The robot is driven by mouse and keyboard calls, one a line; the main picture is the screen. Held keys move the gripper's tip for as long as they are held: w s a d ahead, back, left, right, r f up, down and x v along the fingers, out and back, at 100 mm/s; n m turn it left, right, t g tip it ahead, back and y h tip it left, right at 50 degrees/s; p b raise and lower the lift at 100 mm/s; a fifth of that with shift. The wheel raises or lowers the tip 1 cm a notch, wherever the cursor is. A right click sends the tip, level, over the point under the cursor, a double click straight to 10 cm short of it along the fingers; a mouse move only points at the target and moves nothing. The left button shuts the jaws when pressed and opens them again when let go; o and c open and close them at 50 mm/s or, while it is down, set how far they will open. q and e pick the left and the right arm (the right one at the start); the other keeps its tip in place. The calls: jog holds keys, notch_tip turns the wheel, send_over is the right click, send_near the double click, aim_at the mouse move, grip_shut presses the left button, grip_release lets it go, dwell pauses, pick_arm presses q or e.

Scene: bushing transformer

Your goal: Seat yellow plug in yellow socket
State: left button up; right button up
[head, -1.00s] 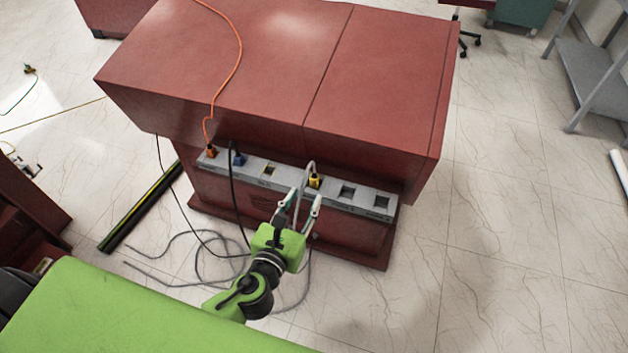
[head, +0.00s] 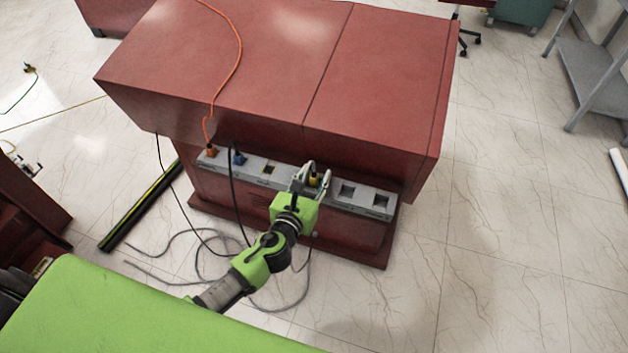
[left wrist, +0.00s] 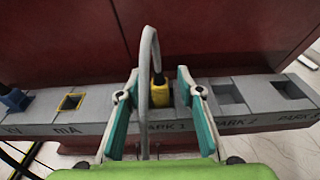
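The yellow plug (head: 314,180) stands upright in the slot marked PARK 1 on the grey socket strip. It also shows in the left wrist view (left wrist: 159,91), with its grey cable arching up toward the camera. The yellow-rimmed square socket (left wrist: 71,102) marked MA is empty, to the left of the plug; it shows in the head view too (head: 268,170). My left gripper (head: 312,184) is open, with one finger on each side of the plug and cable. A gap shows between the fingers and the plug. My right gripper is in neither view.
The grey strip (left wrist: 245,122) also has empty PARK 2 and PARK 3 slots at the right. Blue (head: 238,158) and orange (head: 210,151) plugs sit at its left. The red cabinet top (head: 270,50) overhangs the strip. Loose cables lie on the floor.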

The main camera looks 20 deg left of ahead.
pick_arm(q)
jog(key=shift+c, duration=0.4)
grip_shut()
jog(key=shift+r, duration=0.1)
